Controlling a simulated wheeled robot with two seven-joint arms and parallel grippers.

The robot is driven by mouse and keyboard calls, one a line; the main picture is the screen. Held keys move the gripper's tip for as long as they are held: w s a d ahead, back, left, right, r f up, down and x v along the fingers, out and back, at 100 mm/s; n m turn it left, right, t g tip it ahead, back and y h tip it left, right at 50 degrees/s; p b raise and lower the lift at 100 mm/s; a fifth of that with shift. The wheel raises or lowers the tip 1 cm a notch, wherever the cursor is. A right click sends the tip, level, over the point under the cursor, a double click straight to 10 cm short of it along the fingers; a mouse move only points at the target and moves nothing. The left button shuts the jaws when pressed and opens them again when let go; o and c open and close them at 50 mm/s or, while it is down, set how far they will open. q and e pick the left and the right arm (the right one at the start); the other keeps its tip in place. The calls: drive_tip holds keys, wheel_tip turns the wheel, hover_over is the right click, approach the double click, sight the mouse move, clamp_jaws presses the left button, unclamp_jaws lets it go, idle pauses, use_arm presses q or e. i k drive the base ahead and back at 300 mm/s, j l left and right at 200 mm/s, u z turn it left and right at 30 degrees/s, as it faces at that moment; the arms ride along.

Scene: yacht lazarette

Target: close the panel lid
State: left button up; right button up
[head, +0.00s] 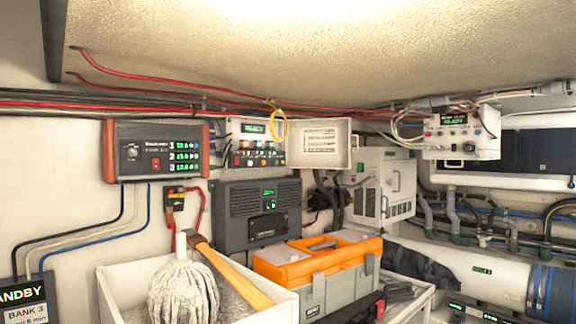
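A white control panel (240,158) with a green READY display and several coloured buttons is mounted on the back wall, left of centre. Its lid (335,155) stands open, swung out to the right, with printed lines on its inner face. The buttons are uncovered. A yellow loop (279,127) hangs in front of the area between panel and lid; I cannot tell what it is fixed to. Neither of my grippers shows in the head view.
A black unit with orange sides (140,152) is left of the panel, a dark grey unit (232,212) below. A white bin (118,290) with a mop (183,285) and wooden handle (235,278), and an orange-grey toolbox (330,290), stand in front. Red cables (130,80) run above.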

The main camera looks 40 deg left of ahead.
sight(319, 143)
drive_tip(key=u, duration=1.6)
drive_tip(key=i+l, duration=0.5)
drive_tip(key=i, duration=0.15)
